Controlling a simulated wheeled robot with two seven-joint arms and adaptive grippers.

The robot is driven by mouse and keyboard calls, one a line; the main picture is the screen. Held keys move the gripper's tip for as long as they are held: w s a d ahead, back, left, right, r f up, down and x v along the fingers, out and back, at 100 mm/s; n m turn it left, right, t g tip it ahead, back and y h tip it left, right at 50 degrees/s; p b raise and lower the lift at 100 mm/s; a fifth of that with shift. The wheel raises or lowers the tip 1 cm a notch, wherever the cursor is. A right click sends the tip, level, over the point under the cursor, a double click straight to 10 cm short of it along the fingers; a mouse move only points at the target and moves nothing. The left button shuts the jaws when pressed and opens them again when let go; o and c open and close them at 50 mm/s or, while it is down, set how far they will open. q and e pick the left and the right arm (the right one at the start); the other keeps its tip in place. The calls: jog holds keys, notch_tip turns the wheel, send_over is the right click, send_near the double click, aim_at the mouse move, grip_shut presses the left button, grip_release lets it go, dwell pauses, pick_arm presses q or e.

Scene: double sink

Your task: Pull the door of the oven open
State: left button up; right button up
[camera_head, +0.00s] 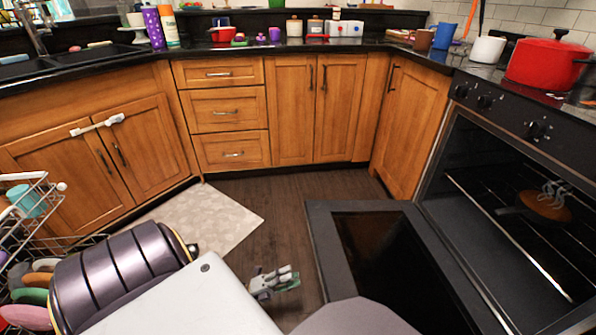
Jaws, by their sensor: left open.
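The oven (517,120) stands at the right, with dark front controls along its top. Its door (325,236) is folded down and lies open, roughly level, with its dark glass panel (385,252) facing up. The door's handle is hidden.
A dish rack (38,192) with colored dishes and a dark ribbed object (118,272) stand at the lower left. A light mat (205,215) lies on the floor. Wooden cabinets (295,105) line the back. A red pot (545,65) sits above the oven. Dark floor is clear between.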

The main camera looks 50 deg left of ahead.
pick_arm(q)
jog(key=shift+s+a, duration=0.25)
jog(key=shift+s, duration=0.05)
